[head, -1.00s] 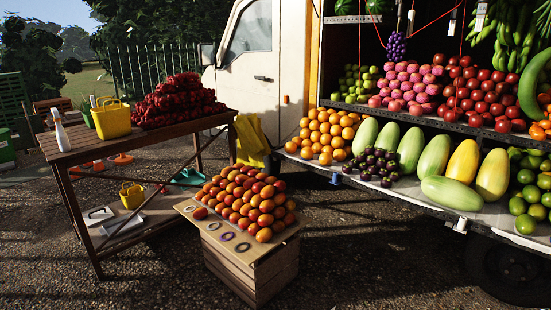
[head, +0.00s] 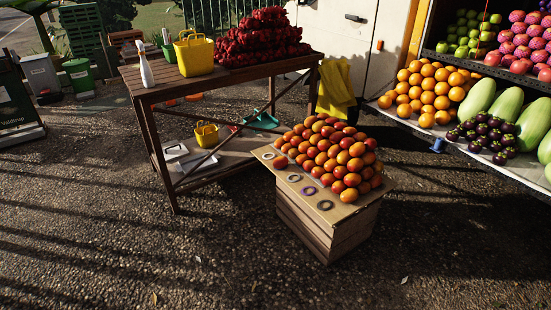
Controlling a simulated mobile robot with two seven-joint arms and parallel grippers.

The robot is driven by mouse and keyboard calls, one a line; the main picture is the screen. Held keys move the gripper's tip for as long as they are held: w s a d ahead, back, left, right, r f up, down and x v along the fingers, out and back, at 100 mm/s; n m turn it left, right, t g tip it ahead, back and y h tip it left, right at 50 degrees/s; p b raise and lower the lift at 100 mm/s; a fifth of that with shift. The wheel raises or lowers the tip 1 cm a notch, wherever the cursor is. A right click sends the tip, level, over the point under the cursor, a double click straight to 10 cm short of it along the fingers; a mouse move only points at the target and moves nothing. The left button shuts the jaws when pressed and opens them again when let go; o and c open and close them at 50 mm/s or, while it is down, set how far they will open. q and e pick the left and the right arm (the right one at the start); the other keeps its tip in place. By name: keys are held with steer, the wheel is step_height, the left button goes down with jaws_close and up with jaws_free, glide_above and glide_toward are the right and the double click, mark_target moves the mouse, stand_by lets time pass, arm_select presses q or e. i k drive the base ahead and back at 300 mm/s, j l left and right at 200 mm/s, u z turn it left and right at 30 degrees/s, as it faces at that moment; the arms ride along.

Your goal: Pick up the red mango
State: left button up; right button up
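A pile of orange-red mangoes (head: 335,152) sits on a wooden crate (head: 320,225) in the middle of the head view. A redder mango (head: 281,163) lies at the pile's front left edge, by the dark rings on the crate top. Several other fruits in the pile are also reddish, so I cannot be sure which is the red mango. Neither of my grippers is in view.
A wooden table (head: 205,85) with a yellow bucket (head: 195,56), a white bottle (head: 145,65) and dark red fruit (head: 262,40) stands behind left. The truck's fruit shelf (head: 455,143) is at right. Open gravel (head: 120,260) lies in front and left.

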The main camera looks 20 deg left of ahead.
mark_target(281, 162)
steer(key=i+j, duration=0.25)
steer(key=j, duration=0.2)
steer(key=i+j, duration=0.25)
steer(key=j, duration=0.15)
steer(key=i+j, duration=0.25)
steer(key=j, duration=0.2)
steer(key=i+j, duration=0.25)
steer(key=j, duration=0.15)
steer(key=i+j, duration=0.65)
steer(key=j, duration=0.15)
steer(key=i+j, duration=0.1)
steer(key=i, duration=0.45)
steer(key=i+j, duration=0.15)
steer(key=i, duration=0.4)
steer(key=l+z, duration=0.05)
